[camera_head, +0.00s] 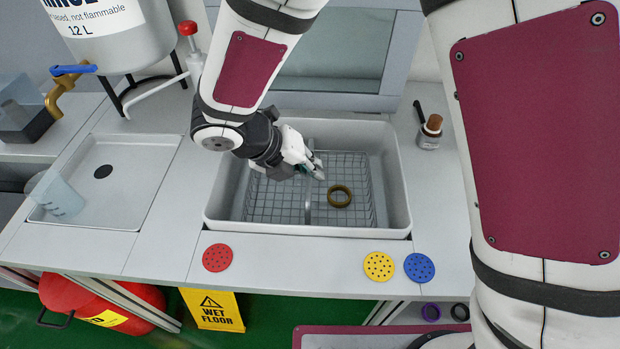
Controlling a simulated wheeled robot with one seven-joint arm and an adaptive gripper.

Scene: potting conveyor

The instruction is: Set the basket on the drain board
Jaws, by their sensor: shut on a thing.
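The wire basket (345,170) sits inside the white tub (397,185) in the middle of the counter. A grey bar (308,205), which looks like its handle, runs across its middle. A brown ring (339,196) lies in the basket, right of the bar. My gripper (313,168) reaches into the tub from above and is shut on the basket at the far part of this bar; the exact contact is partly hidden by the fingers. The drain board (125,175), a shallow white recess with a dark drain hole, is left of the tub. A clear beaker-like cup (58,194) is at its left edge.
A large rinse container (120,40) with a brass tap stands behind the drain board, with a red-knobbed pipe (188,30) beside it. Red, yellow and blue discs (217,257) lie along the front edge. A small brown-topped bottle (430,130) stands right of the tub.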

